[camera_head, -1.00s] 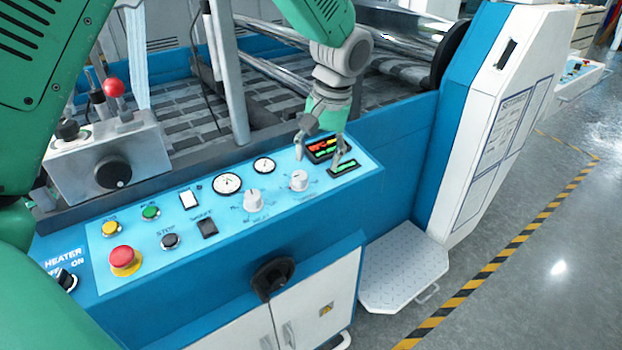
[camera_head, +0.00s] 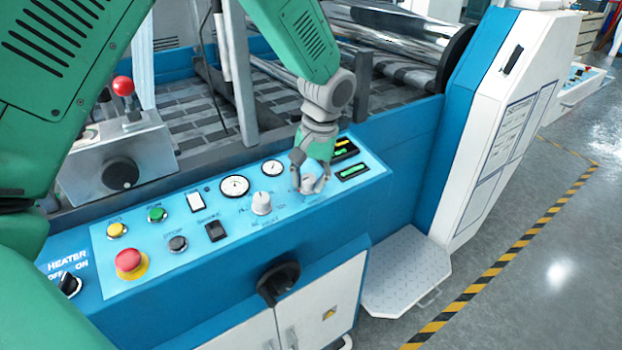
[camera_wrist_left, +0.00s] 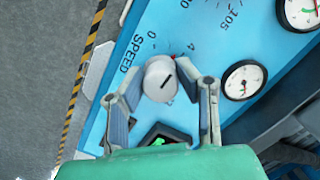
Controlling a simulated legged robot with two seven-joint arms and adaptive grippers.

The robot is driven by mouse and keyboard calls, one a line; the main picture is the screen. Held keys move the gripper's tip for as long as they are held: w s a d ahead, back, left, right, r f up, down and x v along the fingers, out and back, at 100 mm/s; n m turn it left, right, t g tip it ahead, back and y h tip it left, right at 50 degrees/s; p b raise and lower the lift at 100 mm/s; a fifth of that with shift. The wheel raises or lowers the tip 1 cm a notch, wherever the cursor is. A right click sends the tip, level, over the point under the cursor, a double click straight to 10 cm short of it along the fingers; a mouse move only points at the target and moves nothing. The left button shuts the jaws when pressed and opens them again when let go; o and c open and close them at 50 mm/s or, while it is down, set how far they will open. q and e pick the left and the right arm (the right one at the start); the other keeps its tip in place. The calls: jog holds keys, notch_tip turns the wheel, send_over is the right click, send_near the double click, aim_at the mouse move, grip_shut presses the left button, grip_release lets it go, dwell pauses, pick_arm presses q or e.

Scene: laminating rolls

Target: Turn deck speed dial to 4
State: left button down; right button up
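The speed dial (camera_wrist_left: 158,84) is a round, light grey knob with a short dark mark, beside the printed word SPEED on the light blue panel. My left gripper (camera_head: 312,184) is over it in the head view and partly hides it. In the left wrist view my left gripper (camera_wrist_left: 160,90) is open, with one finger on each side of the dial and gaps showing. I cannot tell which number the mark points at. My right gripper is not in view.
A second white knob (camera_head: 261,203) stands just left of the speed dial. Gauges (camera_head: 234,186), lit displays (camera_head: 352,171) and a red emergency button (camera_head: 128,260) share the panel. The steel rollers (camera_head: 385,45) lie behind it.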

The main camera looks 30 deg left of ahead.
pick_arm(q)
jog(key=shift+w+a+f, duration=0.15)
jog(key=shift+a+f, duration=0.05)
jog(key=shift+a, duration=0.3)
jog(key=shift+w+d, duration=0.1)
jog(key=shift+d, duration=0.5)
jog(key=shift+a+r+p, duration=0.15)
jog(key=shift+p, duration=0.15)
jog(key=shift+a+r+m+p, duration=0.2)
jog(key=shift+m+p, duration=0.5)
jog(key=shift+p, duration=0.35)
jog(key=shift+f+m+p, duration=0.1)
jog(key=shift+m+p, duration=0.2)
jog(key=shift+p, duration=0.05)
jog(key=shift+d+f+m, duration=0.15)
jog(key=shift+d+m, duration=0.05)
jog(key=shift+m, duration=0.1)
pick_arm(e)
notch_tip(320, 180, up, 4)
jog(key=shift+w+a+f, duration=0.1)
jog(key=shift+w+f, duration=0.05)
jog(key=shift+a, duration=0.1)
